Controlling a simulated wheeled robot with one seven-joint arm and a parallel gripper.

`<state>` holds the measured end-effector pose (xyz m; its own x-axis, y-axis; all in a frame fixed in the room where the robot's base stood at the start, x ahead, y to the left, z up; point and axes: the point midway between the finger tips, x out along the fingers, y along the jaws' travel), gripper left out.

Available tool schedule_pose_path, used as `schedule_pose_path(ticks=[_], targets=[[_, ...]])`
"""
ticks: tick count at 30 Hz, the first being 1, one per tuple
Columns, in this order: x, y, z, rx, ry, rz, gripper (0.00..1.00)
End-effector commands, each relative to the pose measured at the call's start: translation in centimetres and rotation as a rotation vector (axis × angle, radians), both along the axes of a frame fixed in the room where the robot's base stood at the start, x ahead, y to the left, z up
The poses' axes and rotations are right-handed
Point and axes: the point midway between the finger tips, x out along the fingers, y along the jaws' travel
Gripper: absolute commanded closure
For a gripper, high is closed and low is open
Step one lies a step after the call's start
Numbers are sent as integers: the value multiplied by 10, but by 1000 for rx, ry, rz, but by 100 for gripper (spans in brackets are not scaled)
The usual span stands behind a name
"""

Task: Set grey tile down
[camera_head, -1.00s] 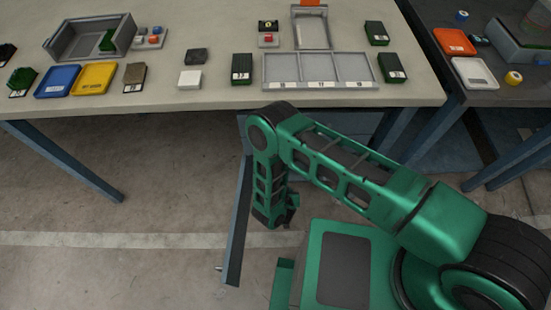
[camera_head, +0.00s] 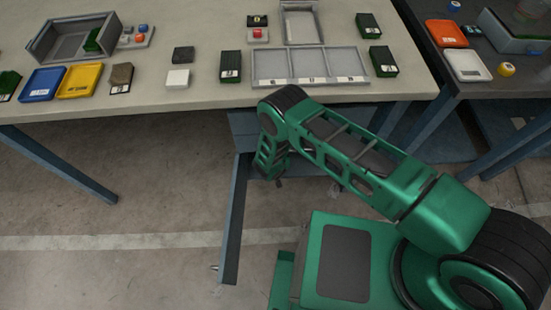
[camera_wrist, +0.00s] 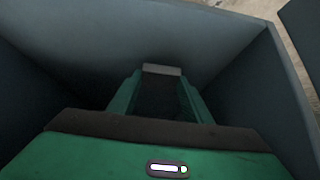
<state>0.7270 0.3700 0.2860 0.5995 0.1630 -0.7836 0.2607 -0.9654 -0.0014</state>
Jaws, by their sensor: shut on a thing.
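My gripper is low under the table's front edge, partly hidden behind my arm in the head view. In the wrist view, my gripper (camera_wrist: 161,88) reaches down inside a blue-grey, open-topped drawer (camera_wrist: 245,65), with walls around it. Its green fingers are shut on a tile (camera_wrist: 162,70), which shows mainly as a light grey edge between the fingertips. The tile's lower part is too dark to make out. I cannot tell whether the tile touches the drawer floor. In the head view, the drawer's long side (camera_head: 236,220) sticks out below the table.
The table (camera_head: 200,110) holds a three-compartment grey tray (camera_head: 311,80), a grey bin (camera_head: 47,38), blue (camera_head: 42,84) and yellow (camera_head: 80,79) trays, and several dark green blocks. A darker side table (camera_head: 470,92) stands at the right. The floor at left is clear.

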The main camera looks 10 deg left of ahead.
Motion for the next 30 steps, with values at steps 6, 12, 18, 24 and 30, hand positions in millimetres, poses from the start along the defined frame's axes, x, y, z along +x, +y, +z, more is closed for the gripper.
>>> schedule_pose_path(ticks=[6,12,18,24,30], targets=[[17,4,0,1,-1,-1,84],[17,4,-26,-1,0,2,84],[17,4,-35,-1,0,1,84],[18,4,-35,-1,0,-1,84],[18,3,-37,-1,1,-2,36]])
